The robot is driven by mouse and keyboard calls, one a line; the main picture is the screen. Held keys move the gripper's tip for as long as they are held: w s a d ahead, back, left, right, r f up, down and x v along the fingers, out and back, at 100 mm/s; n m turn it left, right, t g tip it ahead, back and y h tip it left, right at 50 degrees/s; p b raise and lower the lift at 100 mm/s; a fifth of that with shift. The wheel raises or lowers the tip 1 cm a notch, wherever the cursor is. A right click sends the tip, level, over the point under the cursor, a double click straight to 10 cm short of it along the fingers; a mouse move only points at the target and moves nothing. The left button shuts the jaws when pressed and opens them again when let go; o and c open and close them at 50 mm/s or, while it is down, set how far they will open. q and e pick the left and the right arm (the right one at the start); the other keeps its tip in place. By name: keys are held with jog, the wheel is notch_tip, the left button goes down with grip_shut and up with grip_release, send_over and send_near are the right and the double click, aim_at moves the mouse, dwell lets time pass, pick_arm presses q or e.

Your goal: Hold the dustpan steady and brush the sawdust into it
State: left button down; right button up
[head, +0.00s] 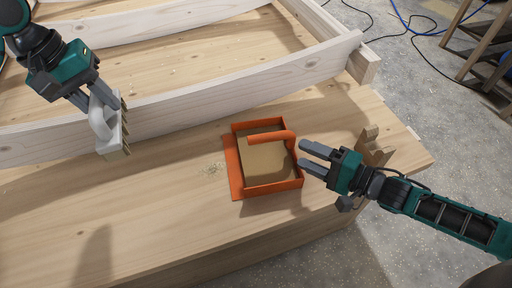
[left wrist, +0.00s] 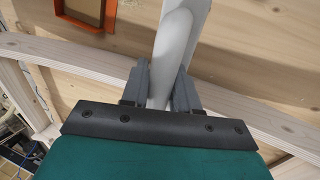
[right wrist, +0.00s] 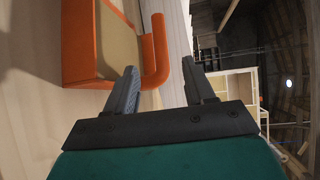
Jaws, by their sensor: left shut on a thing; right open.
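An orange dustpan (head: 235,170) lies on the wooden bench top, its open lip towards the left and its bar handle (head: 270,136) over the pan. A small scatter of pale sawdust (head: 212,169) lies on the bench just left of the lip. My left gripper (head: 100,98) is shut on the grey handle of a brush (head: 108,128), held left of the sawdust; the handle (left wrist: 176,45) runs between the fingers in the left wrist view. My right gripper (head: 308,158) is open and empty beside the dustpan's right side. The dustpan handle (right wrist: 152,52) shows ahead of its fingers.
White timber frame rails (head: 200,92) run across the bench behind the dustpan. A notched wooden block (head: 374,147) stands behind my right gripper, near the bench's right end. The bench front (head: 150,215) is clear. Cables (head: 400,28) lie on the floor.

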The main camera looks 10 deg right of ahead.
aim_at(273, 140)
jog(key=shift+m, duration=0.3)
jog(key=x, duration=1.2)
jog(key=shift+d, duration=0.1)
jog(key=shift+c, duration=0.4)
grip_shut()
